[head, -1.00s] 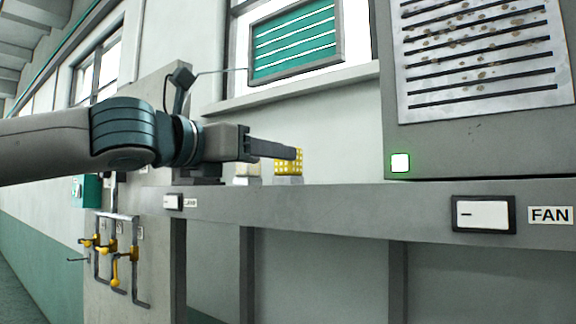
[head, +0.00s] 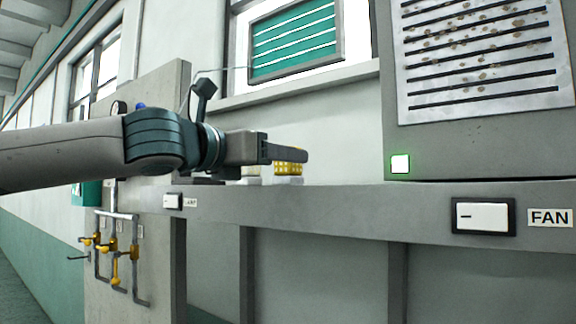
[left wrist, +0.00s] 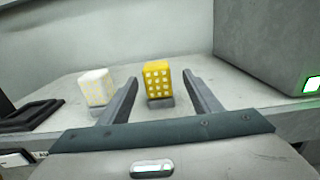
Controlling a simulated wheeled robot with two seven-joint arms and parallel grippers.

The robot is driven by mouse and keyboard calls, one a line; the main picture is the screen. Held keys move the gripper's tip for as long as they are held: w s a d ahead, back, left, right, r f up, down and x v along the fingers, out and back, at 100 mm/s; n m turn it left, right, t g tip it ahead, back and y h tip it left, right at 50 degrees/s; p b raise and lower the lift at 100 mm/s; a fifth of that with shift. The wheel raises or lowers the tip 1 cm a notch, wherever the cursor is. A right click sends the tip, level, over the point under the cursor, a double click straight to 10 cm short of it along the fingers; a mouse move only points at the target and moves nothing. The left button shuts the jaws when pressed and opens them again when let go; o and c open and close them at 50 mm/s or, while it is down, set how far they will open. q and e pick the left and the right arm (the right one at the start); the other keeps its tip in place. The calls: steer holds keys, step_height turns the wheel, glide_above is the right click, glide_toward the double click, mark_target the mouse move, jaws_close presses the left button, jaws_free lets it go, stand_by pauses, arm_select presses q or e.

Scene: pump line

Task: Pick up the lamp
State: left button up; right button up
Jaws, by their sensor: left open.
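Nothing in view is plainly marked as the lamp. A yellow block with rows of pale squares, possibly the lamp, stands upright on a small grey base on the ledge, in the head view (head: 288,169) and the left wrist view (left wrist: 158,80). My left gripper (head: 304,155) is open and empty. In the left wrist view its fingers (left wrist: 160,77) lie either side of the yellow block, with gaps on both sides. In the head view a finger hides the block's upper part. How deep the block sits between them I cannot tell. My right gripper is out of view.
A white block with yellow dots (left wrist: 96,87) stands left of the yellow one, close to the left finger. A dark tray-like item (left wrist: 30,115) lies further left. A grey cabinet (left wrist: 268,45) with a green-lit square stands at right. A FAN switch (head: 483,216) is on the ledge front.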

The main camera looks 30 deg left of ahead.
arm_select(q)
steer(key=w, duration=0.2)
steer(key=shift+w+a+f+p, duration=0.1)
steer(key=shift+w+p, duration=0.2)
steer(key=shift+w, duration=0.75)
steer(key=c, duration=1.2)
